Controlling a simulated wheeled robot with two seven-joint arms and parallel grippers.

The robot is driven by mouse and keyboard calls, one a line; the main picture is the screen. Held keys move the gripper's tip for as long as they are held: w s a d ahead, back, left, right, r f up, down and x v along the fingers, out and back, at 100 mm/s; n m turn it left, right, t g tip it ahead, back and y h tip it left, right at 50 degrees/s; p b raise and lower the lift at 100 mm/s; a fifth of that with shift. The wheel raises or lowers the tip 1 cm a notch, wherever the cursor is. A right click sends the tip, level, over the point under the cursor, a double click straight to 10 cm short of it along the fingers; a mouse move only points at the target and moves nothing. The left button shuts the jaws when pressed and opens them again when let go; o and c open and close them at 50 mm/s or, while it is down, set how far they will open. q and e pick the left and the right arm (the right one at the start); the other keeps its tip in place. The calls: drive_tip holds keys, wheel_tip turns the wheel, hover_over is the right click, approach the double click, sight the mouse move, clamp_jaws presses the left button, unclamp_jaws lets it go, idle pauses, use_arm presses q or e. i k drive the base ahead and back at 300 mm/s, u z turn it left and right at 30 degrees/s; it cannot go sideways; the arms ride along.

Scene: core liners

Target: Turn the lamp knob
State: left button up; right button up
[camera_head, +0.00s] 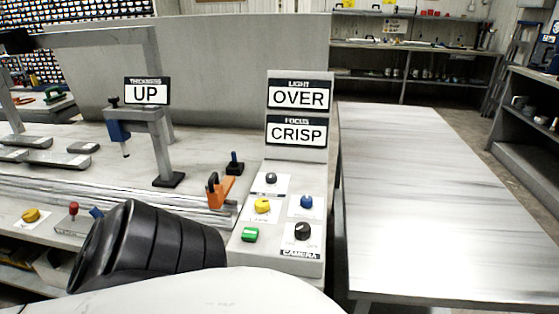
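The yellow knob (262,205), its label too small to read with certainty but resembling "LAMP", sits on a white patch of the light grey control panel (255,262). The light sign (299,95) above the panel reads "OVER". The focus sign (297,131) below it reads "CRISP". Neither of my grippers can be made out. A black ribbed part and a white curved part of my own arm fill the lower left and bottom, clear of the yellow knob in the picture.
Around the yellow knob are a black knob (271,178), a blue knob (306,202), a green button (250,234) and a camera knob (302,231). An orange clamp (219,190) stands just left of the panel. A bare table (440,200) lies at right.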

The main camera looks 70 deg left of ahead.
sight(261, 205)
drive_tip(key=k, duration=0.55)
drive_tip(key=u, duration=0.75)
